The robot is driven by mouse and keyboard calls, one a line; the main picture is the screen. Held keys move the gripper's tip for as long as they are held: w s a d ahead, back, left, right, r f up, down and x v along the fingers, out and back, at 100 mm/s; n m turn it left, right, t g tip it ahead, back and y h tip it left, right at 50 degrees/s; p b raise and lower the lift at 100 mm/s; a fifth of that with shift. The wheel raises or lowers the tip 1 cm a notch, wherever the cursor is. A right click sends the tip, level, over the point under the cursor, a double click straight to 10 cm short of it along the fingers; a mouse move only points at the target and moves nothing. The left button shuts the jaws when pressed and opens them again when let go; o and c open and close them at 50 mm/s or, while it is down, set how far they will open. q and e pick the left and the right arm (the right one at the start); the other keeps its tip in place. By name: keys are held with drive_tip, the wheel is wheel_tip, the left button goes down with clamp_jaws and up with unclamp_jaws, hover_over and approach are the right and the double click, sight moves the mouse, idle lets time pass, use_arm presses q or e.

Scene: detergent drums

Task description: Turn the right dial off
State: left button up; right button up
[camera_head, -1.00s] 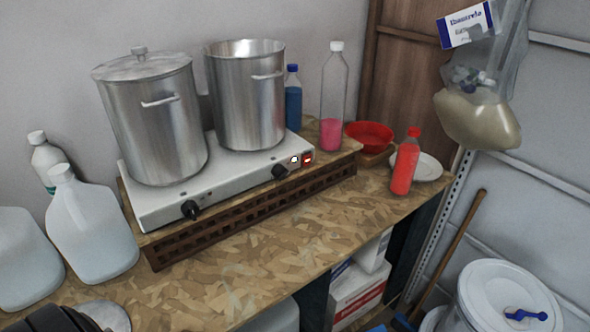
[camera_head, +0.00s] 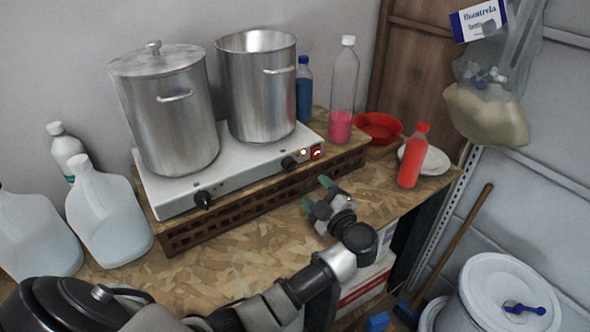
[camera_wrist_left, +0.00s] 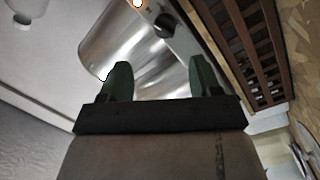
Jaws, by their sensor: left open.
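The right dial (camera_head: 289,162) is a black knob on the front of the white two-burner hot plate (camera_head: 175,200). A lit indicator (camera_head: 303,152) and a red switch (camera_head: 317,153) sit to its right. The left dial (camera_head: 203,199) is on the same front. My left gripper (camera_head: 316,194) is open and empty, its green fingers in front of the hot plate, apart from the right dial. In the left wrist view, the gripper (camera_wrist_left: 160,74) shows two separated fingers, with a dial (camera_wrist_left: 163,25) beyond them beside a glowing light (camera_wrist_left: 138,3). My right gripper is not in view.
A lidded pot (camera_head: 165,120) and an open pot (camera_head: 257,95) stand on the hot plate. A slotted brown block (camera_head: 265,198) lies under its front. A pink-filled bottle (camera_head: 341,100), red bowl (camera_head: 378,127) and red bottle (camera_head: 412,160) stand to the right. White jugs (camera_head: 105,215) are left.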

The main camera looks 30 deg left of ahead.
sight(294, 169)
use_arm(q)
drive_tip(key=shift+g, duration=0.3)
drive_tip(key=p+x, duration=0.3)
drive_tip(key=x, duration=0.6)
drive_tip(key=shift+w+a, duration=0.1)
drive_tip(key=shift+a, duration=0.3)
drive_tip(key=shift+w+a+f, duration=0.15)
drive_tip(key=shift+w+a, duration=0.1)
drive_tip(key=shift+a, duration=0.2)
drive_tip(key=c, duration=0.9)
